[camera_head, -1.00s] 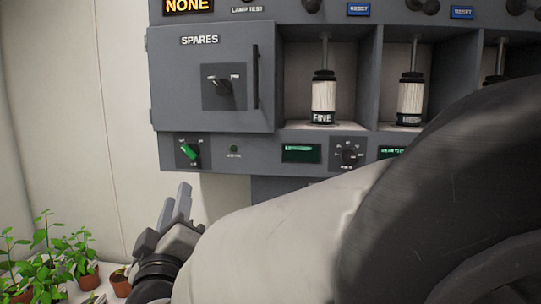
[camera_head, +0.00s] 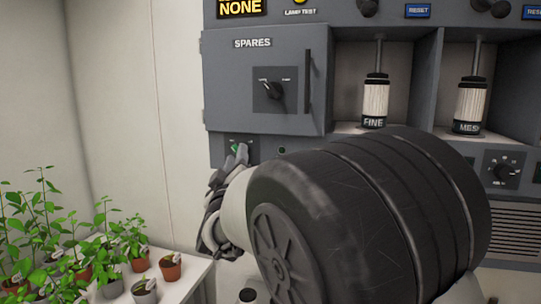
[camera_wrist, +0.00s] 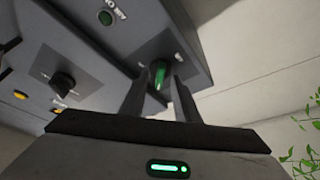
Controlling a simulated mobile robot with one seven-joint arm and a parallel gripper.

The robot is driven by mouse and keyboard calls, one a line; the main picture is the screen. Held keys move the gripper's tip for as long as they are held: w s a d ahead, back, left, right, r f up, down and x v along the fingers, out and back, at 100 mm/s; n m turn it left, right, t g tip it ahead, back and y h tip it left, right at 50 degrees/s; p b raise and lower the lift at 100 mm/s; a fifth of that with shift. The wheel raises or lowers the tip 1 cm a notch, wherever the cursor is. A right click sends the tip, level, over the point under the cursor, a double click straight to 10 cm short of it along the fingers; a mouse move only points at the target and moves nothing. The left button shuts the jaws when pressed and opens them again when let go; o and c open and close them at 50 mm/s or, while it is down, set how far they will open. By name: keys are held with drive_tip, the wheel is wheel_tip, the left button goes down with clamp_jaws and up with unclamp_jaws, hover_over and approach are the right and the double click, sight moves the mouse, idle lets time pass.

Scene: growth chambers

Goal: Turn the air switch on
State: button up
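The green air switch knob (camera_head: 235,148) sits on a dark plate at the lower left corner of the grey panel. In the head view my gripper partly covers it. In the wrist view the knob (camera_wrist: 158,72) shows between the tips of my gripper's two fingers (camera_wrist: 162,84). The fingers are apart, one on each side of the knob; I cannot tell whether they touch it. My gripper (camera_head: 237,158) points up at the panel in the head view. A round green lamp (camera_wrist: 105,18) with an "AIR ON" label is beside the switch.
A SPARES door (camera_head: 225,75) with a black rotary switch (camera_head: 272,90) and a vertical handle is above. FINE (camera_head: 375,100) and MESH (camera_head: 469,105) cylinders stand in bays to the right. Potted plants (camera_head: 110,250) crowd a white bench at lower left. My arm hides the lower panel.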

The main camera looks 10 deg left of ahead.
drive_tip(key=shift+w, duration=0.1)
clamp_jaws()
drive_tip(key=shift+f+b, duration=0.1)
drive_tip(key=shift+b, duration=0.3)
drive_tip(key=m+h+b, duration=0.3)
drive_tip(key=m+h, duration=0.1)
drive_tip(key=m, duration=0.4)
drive_tip(key=a+m+h+b, duration=0.1)
drive_tip(key=m+h+b, duration=0.2)
drive_tip(key=m, duration=0.5)
drive_tip(key=m+h+b, duration=0.4)
drive_tip(key=m, duration=0.5)
drive_tip(key=shift+a+g+h, duration=0.15)
drive_tip(key=shift+g+h, duration=0.15)
drive_tip(key=shift+g, duration=0.1)
drive_tip(key=shift+m, duration=0.3)
